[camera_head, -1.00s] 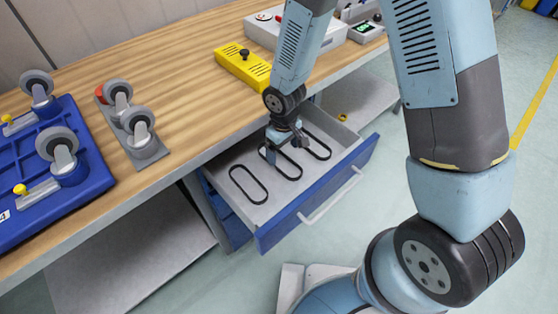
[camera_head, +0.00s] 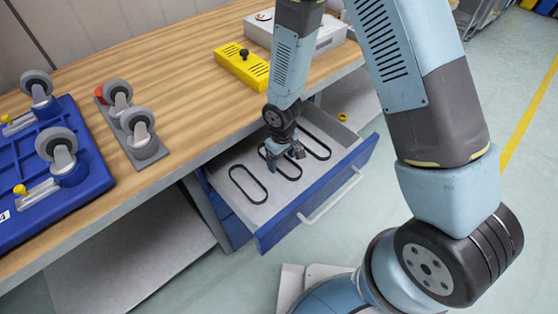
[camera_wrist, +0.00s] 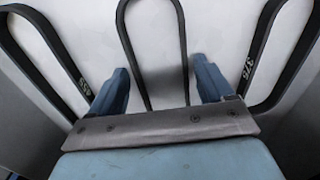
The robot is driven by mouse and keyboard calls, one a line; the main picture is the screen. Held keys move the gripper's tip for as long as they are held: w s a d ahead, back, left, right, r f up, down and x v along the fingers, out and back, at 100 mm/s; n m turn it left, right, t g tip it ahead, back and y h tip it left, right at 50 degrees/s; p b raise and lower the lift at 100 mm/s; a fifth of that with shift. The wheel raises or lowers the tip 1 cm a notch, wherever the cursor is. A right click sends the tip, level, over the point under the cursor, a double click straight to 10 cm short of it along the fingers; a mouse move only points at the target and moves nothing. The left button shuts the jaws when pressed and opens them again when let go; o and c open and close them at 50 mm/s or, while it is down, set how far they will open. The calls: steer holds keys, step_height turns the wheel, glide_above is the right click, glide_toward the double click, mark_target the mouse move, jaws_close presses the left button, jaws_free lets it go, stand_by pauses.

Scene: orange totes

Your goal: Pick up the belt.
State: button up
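Three black belts, each a long loop, lie in the open drawer (camera_head: 262,206). The left belt (camera_head: 233,172) and the right belt (camera_head: 329,154) show clearly in the head view. The middle belt (camera_head: 296,178) is partly hidden by my gripper (camera_head: 284,160). In the wrist view my gripper (camera_wrist: 163,88) is open, its two blue fingers on either side of the middle belt (camera_wrist: 123,50), apart from it. The left belt (camera_wrist: 45,38) and the right belt (camera_wrist: 268,30) lie outside the fingers. The gripper is low over the drawer floor; its exact height is unclear.
The blue drawer front (camera_head: 330,189) and the drawer side walls surround the belts. On the wooden bench (camera_head: 180,70) are a yellow block (camera_head: 242,65), a grey caster plate (camera_head: 140,145) and a blue caster base (camera_head: 90,170). Clear floor lies in front of the drawer.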

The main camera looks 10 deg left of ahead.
steer(key=c, duration=0.8)
steer(key=shift+c, duration=0.2)
steer(key=shift+r, duration=0.1)
step_height(320, 180, up, 10)
